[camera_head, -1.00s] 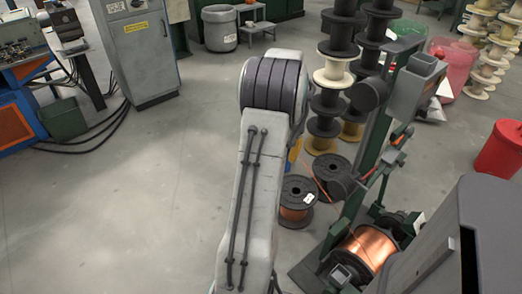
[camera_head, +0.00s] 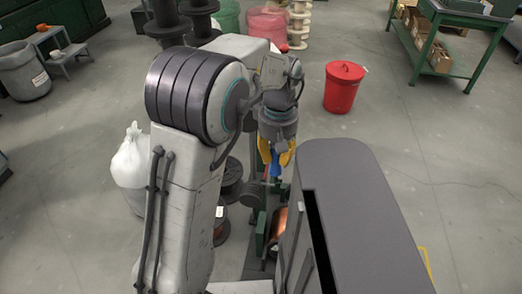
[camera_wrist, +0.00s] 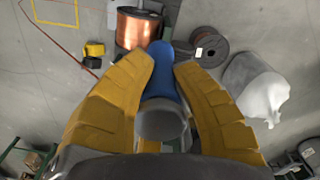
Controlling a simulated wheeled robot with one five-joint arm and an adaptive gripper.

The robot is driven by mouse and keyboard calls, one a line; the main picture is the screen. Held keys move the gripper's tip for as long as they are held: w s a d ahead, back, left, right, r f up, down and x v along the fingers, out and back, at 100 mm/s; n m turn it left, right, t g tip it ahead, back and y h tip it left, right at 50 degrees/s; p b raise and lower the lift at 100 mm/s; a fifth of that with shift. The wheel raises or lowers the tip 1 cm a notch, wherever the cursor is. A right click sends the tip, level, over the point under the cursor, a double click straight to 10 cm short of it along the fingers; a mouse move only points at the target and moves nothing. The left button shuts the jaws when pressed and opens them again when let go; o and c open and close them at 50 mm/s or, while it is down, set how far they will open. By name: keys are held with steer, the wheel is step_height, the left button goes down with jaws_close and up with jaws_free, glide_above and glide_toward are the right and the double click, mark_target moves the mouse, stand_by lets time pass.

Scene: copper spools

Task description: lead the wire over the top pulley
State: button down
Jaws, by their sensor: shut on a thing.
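My gripper (camera_head: 277,158) has yellow fingers and hangs from my bent arm above the green wire machine. In the wrist view its fingers (camera_wrist: 163,72) are shut on a blue thing (camera_wrist: 161,68) with a grey rounded end; the blue thing also shows in the head view (camera_head: 276,168). No wire can be made out at the fingers. A copper-wound spool (camera_wrist: 136,30) lies below in the wrist view; part of its copper (camera_head: 281,222) shows in the head view. The green frame (camera_head: 262,228) is mostly hidden by my body. I cannot tell the top pulley for certain.
A dark spool with copper (camera_wrist: 210,48) and a white sack (camera_wrist: 266,92) stand to the right in the wrist view. A red bin (camera_head: 343,88) and a green table (camera_head: 455,55) stand at the back right. The floor between them is clear.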

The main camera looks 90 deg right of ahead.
steer(key=shift+w+r+p, duration=0.3)
steer(key=shift+r+p, duration=0.15)
steer(key=shift+r, duration=0.35)
steer(key=w+d+r+p, duration=0.1)
steer(key=w+d+r, duration=0.15)
steer(key=w, duration=0.55)
steer(key=w+d+r+p, duration=0.1)
steer(key=w+r+p, duration=0.15)
steer(key=w, duration=0.45)
step_height(320, 180, down, 22)
steer(key=w+b, duration=0.1)
steer(key=b, duration=1.6)
steer(key=shift+w+d+f, duration=0.2)
steer(key=shift+w+d, duration=0.1)
steer(key=shift+d, duration=0.05)
steer(key=shift+w, duration=0.1)
